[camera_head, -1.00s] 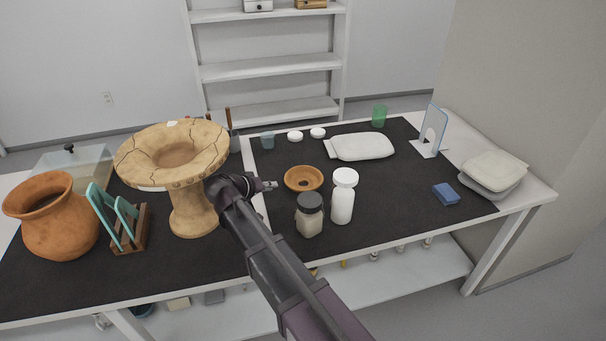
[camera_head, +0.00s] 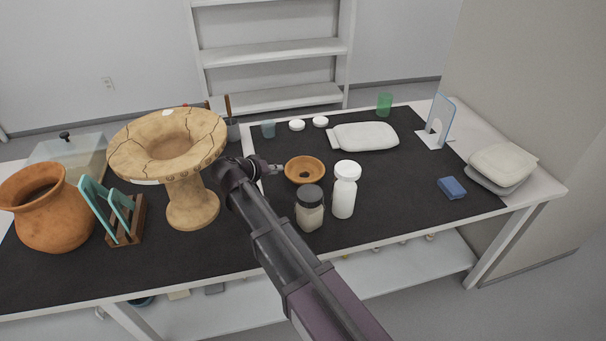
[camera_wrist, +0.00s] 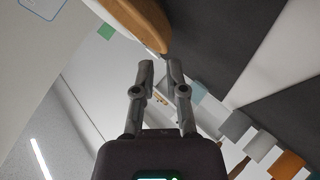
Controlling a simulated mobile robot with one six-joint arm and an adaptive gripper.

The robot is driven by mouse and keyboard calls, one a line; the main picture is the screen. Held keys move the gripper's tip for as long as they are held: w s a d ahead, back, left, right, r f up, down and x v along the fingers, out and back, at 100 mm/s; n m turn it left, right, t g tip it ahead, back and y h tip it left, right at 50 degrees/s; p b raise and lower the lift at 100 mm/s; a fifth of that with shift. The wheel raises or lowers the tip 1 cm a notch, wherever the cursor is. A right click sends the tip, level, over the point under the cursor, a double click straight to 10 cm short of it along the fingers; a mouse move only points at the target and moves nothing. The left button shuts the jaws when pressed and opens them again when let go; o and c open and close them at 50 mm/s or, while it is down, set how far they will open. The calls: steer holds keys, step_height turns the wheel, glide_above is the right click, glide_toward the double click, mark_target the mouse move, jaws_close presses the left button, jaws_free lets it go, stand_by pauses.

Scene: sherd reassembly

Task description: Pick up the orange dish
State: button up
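The orange dish (camera_head: 304,181) is a shallow round bowl with a dark spot at its middle, lying on the black mat. My gripper (camera_head: 280,168) is just left of the dish's rim in the head view. In the wrist view, my gripper's two fingers (camera_wrist: 160,66) stand a small gap apart with nothing between them. The dish's orange edge (camera_wrist: 146,18) shows just beyond the fingertips at the top of that view. I cannot tell whether a finger touches the rim.
A dark-lidded jar (camera_head: 309,212) and a white bottle (camera_head: 345,192) stand close in front of the dish. A large cracked stone-like pedestal bowl (camera_head: 190,200) stands to the left. A white flask-like object (camera_head: 365,137) lies behind right. The mat's right part is mostly clear.

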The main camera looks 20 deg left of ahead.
mark_target(288, 169)
steer(key=shift+x, duration=0.8)
steer(key=shift+b, duration=0.3)
steer(key=shift+f+b+x, duration=0.2)
steer(key=shift+b+x, duration=1)
steer(key=shift+x, duration=0.7)
steer(key=shift+w+d+f, duration=0.2)
steer(key=shift+w+f, duration=0.1)
steer(key=shift+w, duration=0.1)
jaws_close()
